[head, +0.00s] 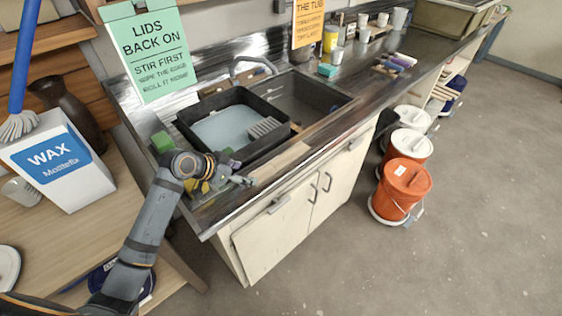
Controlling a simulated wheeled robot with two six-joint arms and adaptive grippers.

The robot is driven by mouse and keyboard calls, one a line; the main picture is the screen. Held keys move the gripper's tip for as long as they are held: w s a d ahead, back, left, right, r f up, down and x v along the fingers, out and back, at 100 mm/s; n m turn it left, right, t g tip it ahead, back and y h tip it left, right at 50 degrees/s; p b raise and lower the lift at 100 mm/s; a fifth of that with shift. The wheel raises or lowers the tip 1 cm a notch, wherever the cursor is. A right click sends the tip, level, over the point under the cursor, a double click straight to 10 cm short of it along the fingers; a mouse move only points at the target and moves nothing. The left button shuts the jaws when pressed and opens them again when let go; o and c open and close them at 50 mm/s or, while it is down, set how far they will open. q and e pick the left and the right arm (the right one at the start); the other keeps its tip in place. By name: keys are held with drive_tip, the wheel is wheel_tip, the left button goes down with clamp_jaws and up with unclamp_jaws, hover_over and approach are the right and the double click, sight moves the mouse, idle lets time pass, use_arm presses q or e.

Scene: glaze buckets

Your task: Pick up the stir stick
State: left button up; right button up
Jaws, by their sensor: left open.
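A pale flat wooden strip (283,161) lies along the front edge of the metal sink counter (330,130). It may be the stir stick, but I cannot tell for sure. My left gripper (241,169) is open over the counter's near end, just left of this strip. It appears empty, and a gap to the strip is hard to judge. My left arm hides part of the counter's near corner. My right gripper is out of view.
A black tub (283,145) of bluish water with a grey ribbed piece (264,127) stands in the sink. A green block (162,142) and yellow item are beside my gripper. Orange lidded buckets (406,181) stand on the floor right of the cabinet. The right floor is clear.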

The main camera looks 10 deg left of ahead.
sight(258, 176)
use_arm(q)
drive_tip(key=shift+d+f+p, duration=0.15)
drive_tip(key=shift+d+p, duration=0.1)
drive_tip(key=shift+p, duration=0.05)
drive_tip(key=p+x, duration=0.1)
drive_tip(key=x, duration=0.3)
drive_tip(key=shift+w+d+f, duration=0.1)
drive_tip(key=shift+d+f, duration=0.15)
drive_tip(key=shift+f, duration=0.05)
drive_tip(key=shift+a, duration=0.1)
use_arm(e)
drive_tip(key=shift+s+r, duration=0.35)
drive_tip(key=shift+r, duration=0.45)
use_arm(q)
drive_tip(key=c, duration=0.4)
clamp_jaws()
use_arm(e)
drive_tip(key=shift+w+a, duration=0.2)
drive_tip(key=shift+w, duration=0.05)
use_arm(q)
drive_tip(key=shift+r, duration=0.15)
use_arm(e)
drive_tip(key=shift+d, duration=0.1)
